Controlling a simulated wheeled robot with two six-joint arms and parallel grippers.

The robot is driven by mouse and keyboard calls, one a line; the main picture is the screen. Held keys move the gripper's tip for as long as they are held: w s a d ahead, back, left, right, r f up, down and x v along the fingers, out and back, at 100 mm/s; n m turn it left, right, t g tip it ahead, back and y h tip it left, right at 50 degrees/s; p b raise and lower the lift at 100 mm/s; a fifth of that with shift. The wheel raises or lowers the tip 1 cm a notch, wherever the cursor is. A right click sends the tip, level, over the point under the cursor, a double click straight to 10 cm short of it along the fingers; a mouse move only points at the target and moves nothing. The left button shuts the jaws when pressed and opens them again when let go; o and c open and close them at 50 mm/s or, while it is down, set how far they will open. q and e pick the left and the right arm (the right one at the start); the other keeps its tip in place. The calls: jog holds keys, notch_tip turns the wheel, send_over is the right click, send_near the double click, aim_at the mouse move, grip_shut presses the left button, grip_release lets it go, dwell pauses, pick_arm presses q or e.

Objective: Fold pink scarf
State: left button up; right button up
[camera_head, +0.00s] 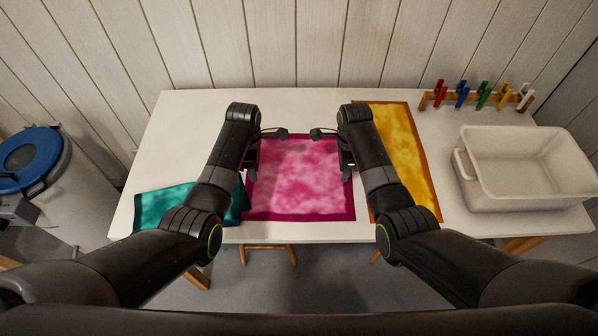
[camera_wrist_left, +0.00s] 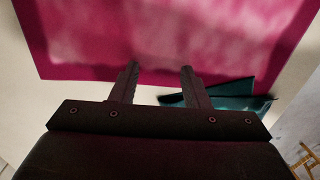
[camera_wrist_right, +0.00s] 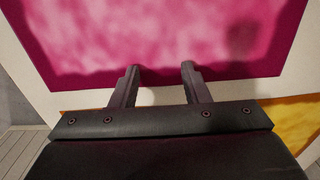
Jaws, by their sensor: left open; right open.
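The pink scarf (camera_head: 300,190), mottled pink with a dark magenta border, lies spread flat near the middle of the white table. My left gripper (camera_head: 264,153) is open and empty at its left side. In the left wrist view, the fingertips (camera_wrist_left: 160,72) reach just over the border of the pink scarf (camera_wrist_left: 175,35). My right gripper (camera_head: 334,153) is open and empty at its right side. In the right wrist view, the fingertips (camera_wrist_right: 160,70) overlap the border of the pink scarf (camera_wrist_right: 160,30). I cannot tell whether the fingers touch the cloth.
A teal cloth (camera_head: 165,205) lies at the table's front left, partly behind my left arm. A yellow cloth (camera_head: 402,150) lies right of the scarf. A beige bin (camera_head: 525,195) and a peg rack (camera_head: 433,102) stand at the right. The back left of the table (camera_head: 190,125) is clear.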

pick_arm(q)
jog(key=shift+f, duration=0.15)
pick_arm(e)
jog(key=shift+f, duration=0.15)
pick_arm(q)
jog(key=shift+c, duration=1.2)
pick_arm(e)
jog(key=shift+c, duration=1.2)
pick_arm(q)
grip_shut()
pick_arm(e)
grip_shut()
pick_arm(q)
jog(key=shift+r, duration=0.35)
pick_arm(e)
jog(key=shift+r, duration=0.3)
